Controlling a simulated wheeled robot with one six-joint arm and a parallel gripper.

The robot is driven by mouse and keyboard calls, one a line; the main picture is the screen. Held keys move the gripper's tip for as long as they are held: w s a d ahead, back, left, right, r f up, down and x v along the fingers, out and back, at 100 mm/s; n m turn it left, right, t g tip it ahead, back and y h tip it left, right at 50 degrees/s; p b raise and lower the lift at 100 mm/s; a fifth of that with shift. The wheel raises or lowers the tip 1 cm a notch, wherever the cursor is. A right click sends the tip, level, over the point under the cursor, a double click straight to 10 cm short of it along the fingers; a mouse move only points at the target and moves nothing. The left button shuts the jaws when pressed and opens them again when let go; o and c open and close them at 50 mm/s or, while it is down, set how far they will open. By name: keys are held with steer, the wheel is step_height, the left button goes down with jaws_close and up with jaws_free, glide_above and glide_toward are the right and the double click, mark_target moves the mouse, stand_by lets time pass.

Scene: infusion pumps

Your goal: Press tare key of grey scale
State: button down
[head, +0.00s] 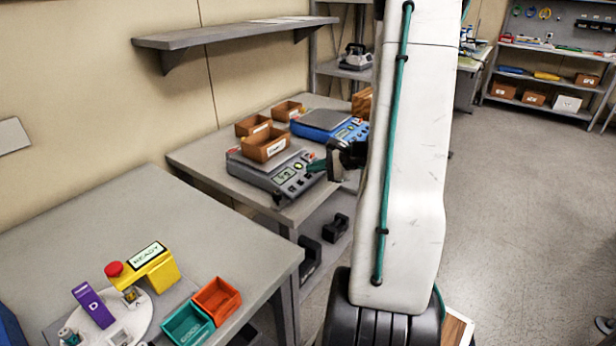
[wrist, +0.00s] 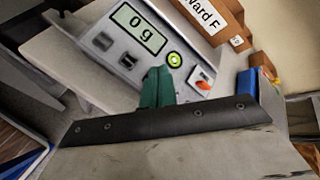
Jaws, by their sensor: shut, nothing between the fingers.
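The grey scale (head: 262,176) stands on the far table with a brown bin (head: 264,145) on its pan. In the wrist view its display (wrist: 139,28) reads "0 g". A round key with a lit yellow-green ring (wrist: 174,60), two dark keys (wrist: 115,51) and an orange-red rocker switch (wrist: 204,83) are on its front panel. Key labels are not legible. My gripper (head: 316,166) is shut and empty at the scale's right end. Its teal fingertips (wrist: 160,74) are beside the lit round key in the wrist view; I cannot tell whether they touch the panel.
A blue scale (head: 322,120) stands behind the grey one, with small brown bins (head: 253,125) nearby. A wall shelf (head: 225,35) hangs above. The near table holds a yellow device (head: 155,268) reading "READY", and teal (head: 188,324) and orange (head: 217,296) bins. The floor at right is clear.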

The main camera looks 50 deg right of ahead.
steer(key=shift+r, duration=0.1)
steer(key=shift+s+r, duration=0.25)
steer(key=shift+r, duration=0.55)
steer(key=shift+s+r, duration=0.2)
steer(key=shift+r, duration=0.65)
steer(key=shift+s+r, duration=0.25)
steer(key=shift+r, duration=0.55)
steer(key=s+a+r+n+g+h, duration=0.1)
steer(key=s+a+r+n+g, duration=0.2)
steer(key=s+a+n, duration=0.3)
steer(key=s+a+r+n+g+h, duration=0.1)
steer(key=s+a+r+n+g, duration=0.3)
steer(key=a+n, duration=0.5)
steer(key=s+a+r+n+g+h, duration=0.1)
steer(key=s+a+r+n+g, duration=0.2)
steer(key=a, duration=1.7)
steer(key=s+r+n, duration=0.1)
steer(key=s+n, duration=0.3)
steer(key=n, duration=0.1)
steer(key=shift+s+r+n, duration=0.3)
steer(key=shift+s, duration=0.1)
